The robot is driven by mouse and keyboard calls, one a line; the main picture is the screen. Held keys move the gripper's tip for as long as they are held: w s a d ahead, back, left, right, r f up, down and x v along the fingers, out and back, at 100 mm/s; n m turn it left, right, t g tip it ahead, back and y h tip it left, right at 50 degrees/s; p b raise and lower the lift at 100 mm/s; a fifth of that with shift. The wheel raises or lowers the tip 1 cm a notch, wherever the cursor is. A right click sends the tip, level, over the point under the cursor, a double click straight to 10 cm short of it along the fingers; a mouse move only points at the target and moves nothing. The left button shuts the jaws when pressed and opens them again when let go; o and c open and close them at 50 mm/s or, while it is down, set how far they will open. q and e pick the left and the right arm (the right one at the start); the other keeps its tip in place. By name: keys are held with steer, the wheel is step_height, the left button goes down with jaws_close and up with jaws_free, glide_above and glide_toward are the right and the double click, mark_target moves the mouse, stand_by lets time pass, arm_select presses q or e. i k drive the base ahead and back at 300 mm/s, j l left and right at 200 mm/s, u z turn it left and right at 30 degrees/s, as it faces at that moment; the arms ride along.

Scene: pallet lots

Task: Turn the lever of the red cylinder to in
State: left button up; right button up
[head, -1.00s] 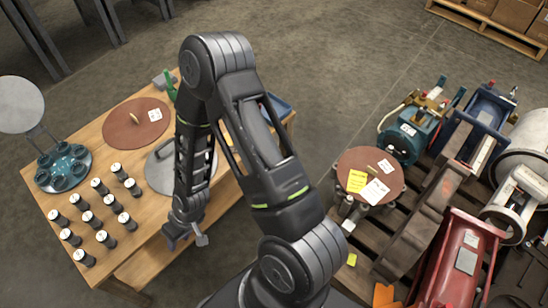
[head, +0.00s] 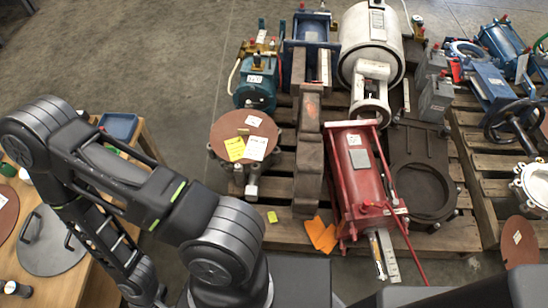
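The red cylinder (head: 352,180) lies on a wooden pallet right of centre, its near end toward me. A metal rod (head: 377,256) and a marked metal strip (head: 389,258) stick out at that end. A thin red bar (head: 404,238), which looks like the lever, slants down to the right beside them. I cannot read any in or out marking. My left arm comes in from the left, well away from the cylinder. Its gripper (head: 155,300) is at the bottom edge, mostly cut off, and its fingers cannot be made out. My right gripper is not in view.
The pallet (head: 285,228) also holds a round brown cover (head: 245,137), a blue-green motor (head: 257,88), a white drum (head: 370,50), a rusty beam (head: 307,150) and a dark ring plate (head: 420,175). A second loaded pallet stands right. A wooden table (head: 50,285) is at left.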

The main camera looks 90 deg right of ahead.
mark_target(394, 204)
steer(key=z, duration=0.55)
steer(key=i+z, duration=0.1)
steer(key=z, duration=1.6)
steer(key=i+z, duration=0.1)
steer(key=z, duration=0.45)
steer(key=j+z, duration=0.1)
steer(key=z, duration=1.05)
steer(key=j+z, duration=0.15)
steer(key=z, duration=0.4)
